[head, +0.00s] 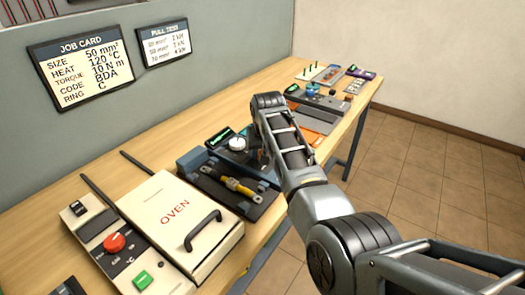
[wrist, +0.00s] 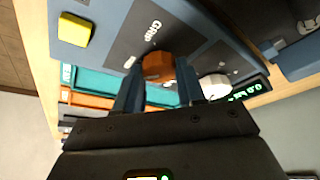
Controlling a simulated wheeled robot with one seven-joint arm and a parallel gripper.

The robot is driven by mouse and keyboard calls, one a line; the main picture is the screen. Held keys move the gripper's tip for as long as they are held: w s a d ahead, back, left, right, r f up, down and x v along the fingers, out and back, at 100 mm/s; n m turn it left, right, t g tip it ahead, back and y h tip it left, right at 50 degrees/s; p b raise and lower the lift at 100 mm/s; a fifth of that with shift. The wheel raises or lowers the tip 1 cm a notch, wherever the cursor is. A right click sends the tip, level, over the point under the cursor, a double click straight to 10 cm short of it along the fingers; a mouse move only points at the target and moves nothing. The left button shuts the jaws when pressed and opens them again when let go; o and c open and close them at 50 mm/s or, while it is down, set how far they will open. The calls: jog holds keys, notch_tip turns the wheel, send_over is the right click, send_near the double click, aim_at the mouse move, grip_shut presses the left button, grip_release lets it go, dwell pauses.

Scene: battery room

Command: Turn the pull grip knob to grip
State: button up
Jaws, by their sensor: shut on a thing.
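In the wrist view, the orange pull grip knob (wrist: 158,66) sits on a dark panel of a blue-grey unit. The word GRIP is printed on the panel beside it, and a second, smaller label there is too small to read. My gripper (wrist: 159,78) has one finger on each side of the knob and is shut on it. The knob's pointer direction cannot be made out. In the head view, my arm and gripper hide the knob. The unit (head: 222,151) shows there only in part, behind my arm.
The unit has a yellow button (wrist: 75,30), a white round dial (wrist: 214,85) and a green-lit display (wrist: 246,91). In the head view, a tool with a yellow middle (head: 239,187) lies in a dark tray nearby. A white oven (head: 172,232) stands in front; more devices stand farther back.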

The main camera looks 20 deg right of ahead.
jog(key=m+h+b, duration=0.1)
jog(key=m, duration=0.1)
jog(key=m+h+b, duration=0.1)
jog(key=m, duration=0.1)
jog(key=shift+w+a+f+m+g+b, duration=0.1)
jog(key=shift+a+f+m+g+b, duration=0.05)
jog(key=shift+m+g+b, duration=0.2)
jog(key=m+g+h+b, duration=0.1)
jog(key=m+b, duration=0.3)
jog(key=shift+w+f+m, duration=0.1)
jog(key=shift+m, duration=0.25)
jog(key=m+g+b, duration=0.1)
jog(key=m+b, duration=0.1)
jog(key=b, duration=0.1)
jog(key=m+b, duration=0.2)
jog(key=b, duration=0.1)
jog(key=shift+w+a+f+m+g+h+b, duration=0.1)
jog(key=shift+m+g+h+b, duration=0.2)
jog(key=shift+g+h+b, duration=0.1)
jog(key=m+b, duration=0.2)
jog(key=b, duration=0.1)
jog(key=m+g+b, duration=0.1)
jog(key=m+b, duration=0.1)
jog(key=b, duration=0.2)
jog(key=shift+r+g, duration=0.25)
jog(key=shift+r, duration=0.15)
jog(key=o, duration=1)
jog(key=shift+o, duration=0.2)
jog(key=shift+r, duration=0.1)
